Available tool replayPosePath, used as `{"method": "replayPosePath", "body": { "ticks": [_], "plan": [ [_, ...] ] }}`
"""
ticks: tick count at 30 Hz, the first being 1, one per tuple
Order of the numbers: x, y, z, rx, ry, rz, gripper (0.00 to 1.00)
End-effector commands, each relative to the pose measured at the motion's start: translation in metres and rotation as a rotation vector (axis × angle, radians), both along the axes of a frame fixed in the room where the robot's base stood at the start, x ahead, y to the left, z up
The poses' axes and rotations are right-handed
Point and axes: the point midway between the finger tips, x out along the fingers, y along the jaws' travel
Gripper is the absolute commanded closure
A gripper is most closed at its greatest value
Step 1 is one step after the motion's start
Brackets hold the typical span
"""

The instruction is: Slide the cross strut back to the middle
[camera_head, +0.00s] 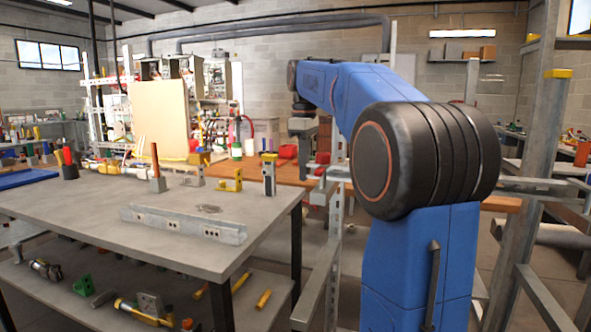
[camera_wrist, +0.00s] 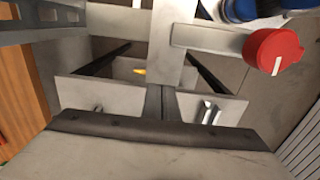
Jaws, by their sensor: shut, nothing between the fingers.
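In the wrist view, a plain pale grey bar (camera_wrist: 172,45) runs away from the top edge towards my gripper (camera_wrist: 168,103). A second grey bar (camera_wrist: 210,38) meets it and runs to the right. I cannot tell for certain which is the cross strut. My gripper's two pale finger plates are shut, with nothing between them. The near bar's end lies just beyond them; whether they touch is unclear. In the head view, grey metal framing (camera_head: 335,187) stands below my bent blue arm. My gripper is too small and cluttered there to make out clearly.
A red knob (camera_wrist: 273,50) with a white mark sits at right in the wrist view. A wooden top (camera_wrist: 20,95) lies left. In the head view, a grey workbench (camera_head: 110,240) holds a metal channel (camera_head: 185,225) and tools. Metal uprights (camera_head: 545,150) stand right.

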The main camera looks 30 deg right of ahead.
Motion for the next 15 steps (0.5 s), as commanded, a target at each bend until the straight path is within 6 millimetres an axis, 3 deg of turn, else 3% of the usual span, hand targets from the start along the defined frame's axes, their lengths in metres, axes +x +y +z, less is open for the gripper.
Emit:
{"method": "replayPosePath", "body": {
  "ticks": [4,15],
  "plan": [
    [-0.011,-0.0083,-0.0001,0.0,0.0,-0.002,1.0],
    [-0.0095,-0.0067,-0.0002,-0.001,0.001,0.0,1.0]
  ]
}}
